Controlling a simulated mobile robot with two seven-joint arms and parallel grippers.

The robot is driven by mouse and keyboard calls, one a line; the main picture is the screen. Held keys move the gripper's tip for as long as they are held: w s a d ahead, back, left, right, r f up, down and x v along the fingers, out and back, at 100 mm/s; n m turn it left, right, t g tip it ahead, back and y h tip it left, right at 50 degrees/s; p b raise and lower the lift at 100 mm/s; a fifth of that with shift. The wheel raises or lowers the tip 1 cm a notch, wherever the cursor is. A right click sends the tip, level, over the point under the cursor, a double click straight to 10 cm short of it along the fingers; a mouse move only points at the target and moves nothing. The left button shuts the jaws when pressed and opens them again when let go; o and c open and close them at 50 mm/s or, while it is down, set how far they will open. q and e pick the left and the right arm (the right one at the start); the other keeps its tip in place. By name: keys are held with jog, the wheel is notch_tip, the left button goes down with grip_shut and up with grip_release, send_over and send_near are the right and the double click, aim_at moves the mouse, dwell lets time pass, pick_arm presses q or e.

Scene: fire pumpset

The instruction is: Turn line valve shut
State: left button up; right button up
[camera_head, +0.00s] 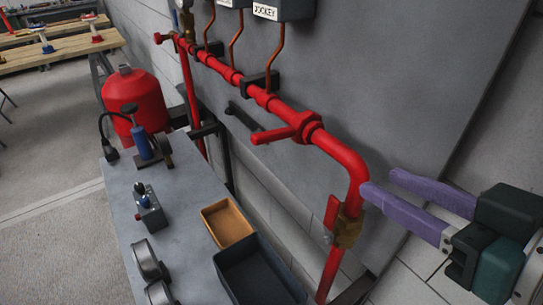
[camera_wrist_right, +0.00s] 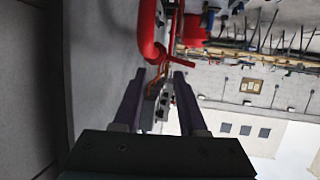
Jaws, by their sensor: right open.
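A red pipe (camera_head: 345,160) runs along the grey wall panel and bends down at its right end. A red lever valve (camera_head: 300,130) sits on it before the bend, its lever pointing left, away from the pipe. Lower on the vertical part is a brass-bodied valve (camera_head: 348,231) with a red handle (camera_head: 332,212) along the pipe. I cannot tell which one is the line valve. My right gripper (camera_head: 380,182), with purple fingers, is open and empty, just right of the bend. In the right wrist view, the gripper (camera_wrist_right: 159,73) is open below the red pipe (camera_wrist_right: 149,30). My left gripper is out of view.
A grey bench (camera_head: 185,215) at lower left holds a brown tray (camera_head: 228,222), a dark bin (camera_head: 255,272) and several small parts. A red tank (camera_head: 135,100) stands behind it. Control boxes (camera_head: 282,10) hang above the pipe.

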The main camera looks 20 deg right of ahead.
aim_at(328, 203)
jog(key=f+t+y+b, duration=0.1)
jog(key=f+b, duration=0.2)
jog(key=f+n+t+y+b, duration=0.1)
jog(key=f+b, duration=0.2)
jog(key=a+f+t+y+b, duration=0.1)
jog(key=f+b, duration=0.1)
jog(key=b, duration=0.1)
jog(key=shift+s+f+b, duration=0.3)
jog(key=shift+f+b, duration=0.05)
jog(key=shift+f, duration=0.05)
jog(key=shift+w+a+r+y, duration=0.1)
jog(key=shift+w+r+y, duration=0.1)
jog(key=shift+w+y, duration=0.15)
jog(key=x, duration=0.9)
jog(key=shift+w, duration=0.1)
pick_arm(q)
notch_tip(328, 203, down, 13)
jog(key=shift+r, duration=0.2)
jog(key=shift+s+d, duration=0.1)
pick_arm(e)
jog(key=c, duration=0.5)
grip_shut()
